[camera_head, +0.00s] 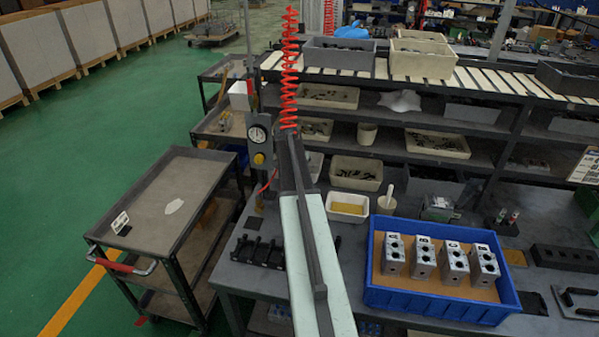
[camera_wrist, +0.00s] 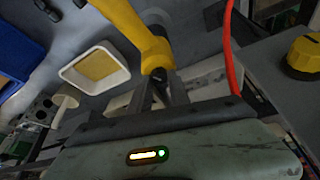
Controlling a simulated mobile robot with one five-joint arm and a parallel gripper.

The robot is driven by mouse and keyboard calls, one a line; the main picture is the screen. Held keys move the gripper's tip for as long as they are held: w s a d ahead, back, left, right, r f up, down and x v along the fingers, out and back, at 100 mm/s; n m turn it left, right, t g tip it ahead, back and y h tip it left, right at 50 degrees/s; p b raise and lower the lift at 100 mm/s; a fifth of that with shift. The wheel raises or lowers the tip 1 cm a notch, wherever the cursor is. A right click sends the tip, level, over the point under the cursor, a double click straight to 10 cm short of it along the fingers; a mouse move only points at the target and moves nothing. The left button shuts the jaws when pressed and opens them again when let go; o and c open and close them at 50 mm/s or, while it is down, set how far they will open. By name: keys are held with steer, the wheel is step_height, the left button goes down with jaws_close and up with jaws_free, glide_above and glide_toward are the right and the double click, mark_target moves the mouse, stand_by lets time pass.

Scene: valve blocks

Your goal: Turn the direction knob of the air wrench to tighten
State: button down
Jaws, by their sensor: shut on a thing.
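The air wrench (camera_wrist: 140,28) is yellow and fills the top middle of the wrist view. A dark part at its near end, which looks like the direction knob (camera_wrist: 160,75), sits between the fingers of my gripper (camera_wrist: 163,88). My gripper is shut on this part. Which way the knob points cannot be made out. In the head view my arm hides the wrench and the fingers; only the red coiled hose (camera_head: 289,70) shows above the arm. A red hose (camera_wrist: 229,45) also runs down beside the wrench in the wrist view.
A blue tray (camera_head: 440,308) holding several metal valve blocks (camera_head: 424,257) stands on the bench right of my arm. A white tray (camera_head: 348,207) lies behind it. A gauge (camera_head: 257,135) with a yellow knob (camera_head: 258,158) stands left of the arm. A cart (camera_head: 165,205) stands at left.

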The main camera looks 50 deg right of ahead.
steer(key=shift+w+m+g, duration=0.15)
steer(key=shift+m+g, duration=0.25)
steer(key=shift+m, duration=0.4)
stand_by(0.4)
stand_by(0.7)
steer(key=c, duration=1.2)
jaws_free()
steer(key=shift+r, duration=0.1)
steer(key=p+v, duration=0.7)
steer(key=shift+a+r, duration=0.2)
steer(key=shift+r, duration=0.05)
